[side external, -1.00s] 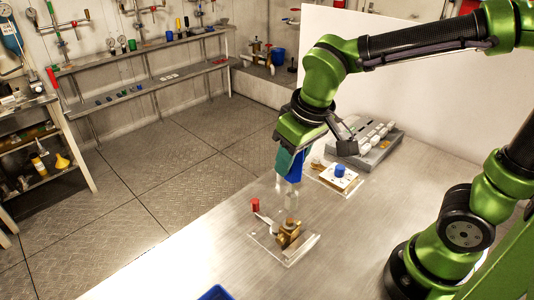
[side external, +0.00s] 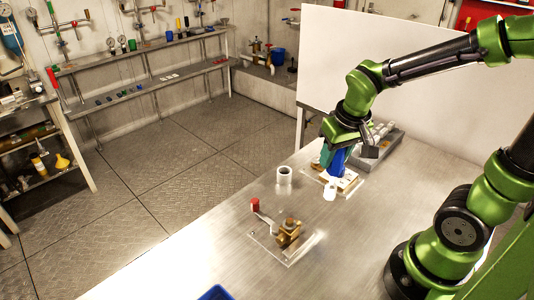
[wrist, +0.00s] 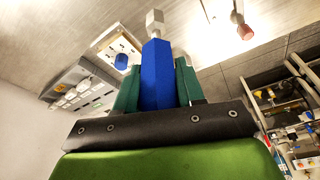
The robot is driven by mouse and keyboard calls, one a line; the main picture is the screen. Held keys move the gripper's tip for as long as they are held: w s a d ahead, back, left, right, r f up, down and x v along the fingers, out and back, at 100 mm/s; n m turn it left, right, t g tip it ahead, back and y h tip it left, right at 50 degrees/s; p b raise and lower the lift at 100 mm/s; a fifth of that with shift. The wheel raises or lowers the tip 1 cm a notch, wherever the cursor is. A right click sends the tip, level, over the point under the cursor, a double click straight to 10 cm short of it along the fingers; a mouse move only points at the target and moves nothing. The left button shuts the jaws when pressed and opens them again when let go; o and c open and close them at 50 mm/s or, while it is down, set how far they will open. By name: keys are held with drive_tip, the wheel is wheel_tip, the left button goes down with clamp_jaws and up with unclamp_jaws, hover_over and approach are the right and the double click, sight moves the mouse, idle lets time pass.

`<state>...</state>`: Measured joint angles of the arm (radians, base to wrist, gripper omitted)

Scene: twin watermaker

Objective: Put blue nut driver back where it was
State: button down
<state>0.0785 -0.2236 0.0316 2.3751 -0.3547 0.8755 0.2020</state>
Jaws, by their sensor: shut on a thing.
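The blue nut driver (side external: 337,164) is held in my gripper (side external: 336,155), its pale tip (side external: 330,192) pointing down above the table. In the wrist view its blue six-sided handle (wrist: 157,78) is between my teal fingers, with a grey-white socket end (wrist: 155,22) beyond it. A white hollow cylinder (side external: 284,175) with an open top stands on the table, left of the driver in the side view. I cannot tell whether the driver touches anything.
A clear plate with a brass valve and red-knobbed lever (side external: 255,205) is nearer the front. A board with a blue knob (wrist: 121,61) and a grey unit with white parts (wrist: 80,88) are close to the gripper. A white panel (side external: 400,70) stands behind.

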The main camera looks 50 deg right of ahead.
drive_tip(key=w+f, duration=0.2)
drive_tip(key=w, duration=0.6)
drive_tip(key=w+d+f, duration=0.1)
drive_tip(key=w+f, duration=0.2)
drive_tip(key=w, duration=0.5)
drive_tip(key=shift+d, duration=0.3)
drive_tip(key=shift+f, duration=0.15)
drive_tip(key=c, duration=0.7)
unclamp_jaws()
